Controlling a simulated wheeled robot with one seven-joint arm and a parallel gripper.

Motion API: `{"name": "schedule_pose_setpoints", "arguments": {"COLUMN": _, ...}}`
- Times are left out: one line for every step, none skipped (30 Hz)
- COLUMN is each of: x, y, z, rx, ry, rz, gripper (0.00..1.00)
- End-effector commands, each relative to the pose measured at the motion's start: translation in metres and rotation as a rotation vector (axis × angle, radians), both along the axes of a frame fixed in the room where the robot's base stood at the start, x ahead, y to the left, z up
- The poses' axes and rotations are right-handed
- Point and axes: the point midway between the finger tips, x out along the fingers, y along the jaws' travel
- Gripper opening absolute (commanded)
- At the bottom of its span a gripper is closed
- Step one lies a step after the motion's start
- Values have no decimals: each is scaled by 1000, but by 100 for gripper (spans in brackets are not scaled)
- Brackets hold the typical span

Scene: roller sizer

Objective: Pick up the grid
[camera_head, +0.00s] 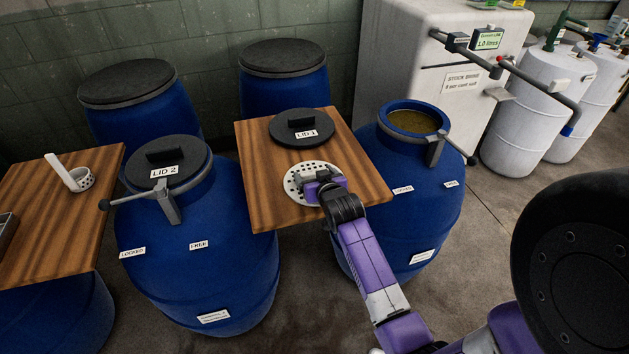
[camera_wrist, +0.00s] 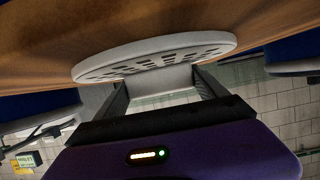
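The grid (camera_head: 313,182) is a pale round disc with many holes. It lies on the wooden board between the two open-topped and lidded blue drums. In the wrist view the grid (camera_wrist: 150,58) spans the upper middle, seen at a flat angle against the brown board. My gripper (camera_head: 307,180) is over the grid and hides part of it. In the wrist view my gripper (camera_wrist: 161,82) has its two dark fingers well apart, with tips close to the disc. A pale grey shape shows between them; I cannot tell if the fingers touch it.
Lid 1 (camera_head: 302,127) lies behind the grid on the same board (camera_head: 262,196). An open drum (camera_head: 408,180) stands right, and a drum closed with lid 2 (camera_head: 166,163) stands left. A second board (camera_head: 62,232) holds a white perforated cup (camera_head: 80,180).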

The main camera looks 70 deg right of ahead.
Motion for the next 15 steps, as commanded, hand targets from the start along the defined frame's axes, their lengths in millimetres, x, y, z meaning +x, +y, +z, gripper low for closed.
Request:
{"name": "schedule_pose_setpoints", "arguments": {"x": 0, "y": 0, "z": 0, "rx": 1, "ry": -1, "rz": 0, "gripper": 41}}
{"name": "schedule_pose_setpoints", "arguments": {"x": 0, "y": 0, "z": 0, "rx": 0, "ry": 0, "rz": 0, "gripper": 35}}
{"name": "schedule_pose_setpoints", "arguments": {"x": 0, "y": 0, "z": 1, "rx": 0, "ry": -1, "rz": 0, "gripper": 33}}
{"name": "schedule_pose_setpoints", "arguments": {"x": 0, "y": 0, "z": 1, "rx": 0, "ry": -1, "rz": 0, "gripper": 33}}
{"name": "schedule_pose_setpoints", "arguments": {"x": 0, "y": 0, "z": 1, "rx": 0, "ry": -1, "rz": 0, "gripper": 33}}
{"name": "schedule_pose_setpoints", "arguments": {"x": 0, "y": 0, "z": 1, "rx": 0, "ry": -1, "rz": 0, "gripper": 33}}
{"name": "schedule_pose_setpoints", "arguments": {"x": 0, "y": 0, "z": 1, "rx": 0, "ry": -1, "rz": 0, "gripper": 33}}
{"name": "schedule_pose_setpoints", "arguments": {"x": 0, "y": 0, "z": 1, "rx": 0, "ry": -1, "rz": 0, "gripper": 33}}
{"name": "schedule_pose_setpoints", "arguments": {"x": 0, "y": 0, "z": 1, "rx": 0, "ry": -1, "rz": 0, "gripper": 33}}
{"name": "schedule_pose_setpoints", "arguments": {"x": 0, "y": 0, "z": 1, "rx": -1, "ry": -2, "rz": 0, "gripper": 33}}
{"name": "schedule_pose_setpoints", "arguments": {"x": 0, "y": 0, "z": 2, "rx": -2, "ry": -1, "rz": 0, "gripper": 33}}
{"name": "schedule_pose_setpoints", "arguments": {"x": 0, "y": 0, "z": 4, "rx": -2, "ry": -1, "rz": 0, "gripper": 33}}
{"name": "schedule_pose_setpoints", "arguments": {"x": 0, "y": 0, "z": 5, "rx": -2, "ry": -1, "rz": 0, "gripper": 33}}
{"name": "schedule_pose_setpoints", "arguments": {"x": 0, "y": 0, "z": 7, "rx": -2, "ry": -1, "rz": 0, "gripper": 33}}
{"name": "schedule_pose_setpoints", "arguments": {"x": 1, "y": 0, "z": 11, "rx": -1, "ry": -2, "rz": 1, "gripper": 33}}
